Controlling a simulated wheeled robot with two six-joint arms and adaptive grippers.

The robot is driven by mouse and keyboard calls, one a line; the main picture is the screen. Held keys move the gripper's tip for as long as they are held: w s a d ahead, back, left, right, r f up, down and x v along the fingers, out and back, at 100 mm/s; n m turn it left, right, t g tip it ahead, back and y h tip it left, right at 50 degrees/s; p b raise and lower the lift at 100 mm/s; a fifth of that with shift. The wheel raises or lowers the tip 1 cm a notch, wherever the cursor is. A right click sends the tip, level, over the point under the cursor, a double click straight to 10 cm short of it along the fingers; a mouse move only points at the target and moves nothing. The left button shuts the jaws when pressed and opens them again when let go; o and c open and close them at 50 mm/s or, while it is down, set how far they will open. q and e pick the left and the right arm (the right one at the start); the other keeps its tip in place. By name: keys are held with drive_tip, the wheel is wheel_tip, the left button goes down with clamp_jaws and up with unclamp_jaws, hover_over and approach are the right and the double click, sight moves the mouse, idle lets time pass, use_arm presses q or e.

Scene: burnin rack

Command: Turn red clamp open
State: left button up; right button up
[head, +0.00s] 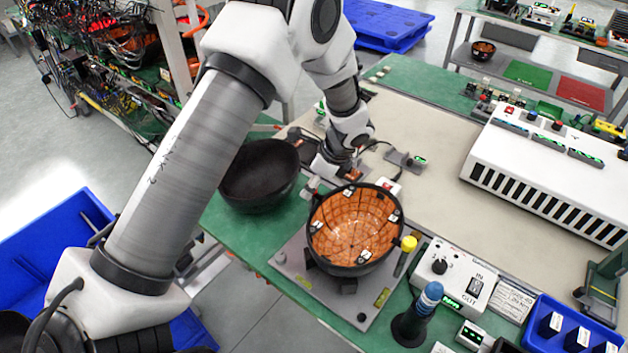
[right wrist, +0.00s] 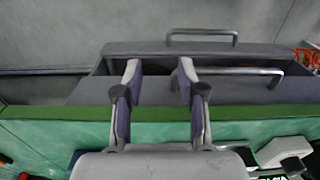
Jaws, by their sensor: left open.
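A black bowl with an orange tiled inside (head: 352,228) sits on a grey fixture plate (head: 300,268) on the green bench edge. A yellow-topped clamp handle (head: 408,244) stands at the bowl's right side. I cannot make out a red clamp; my left gripper and the bowl hide the fixture's far left side. My left gripper (head: 312,190) is open, pointing down just beyond the bowl's upper left rim. Whether it touches anything there is unclear. My right gripper (right wrist: 158,88) shows in the right wrist view, open with nothing between its fingers.
An empty black bowl (head: 258,178) stands left of the fixture. A control box (head: 452,275), a blue-handled tool in a holder (head: 422,310) and a blue bin (head: 565,335) stand to the right. A grey drawer with handles (right wrist: 230,88) lies beyond my right gripper.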

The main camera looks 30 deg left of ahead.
use_arm(q)
drive_tip(key=shift+s+r, duration=0.3)
drive_tip(key=shift+s, duration=0.05)
drive_tip(key=c, duration=0.5)
clamp_jaws()
drive_tip(key=shift+w+d, duration=0.1)
use_arm(e)
drive_tip(key=shift+s, duration=0.2)
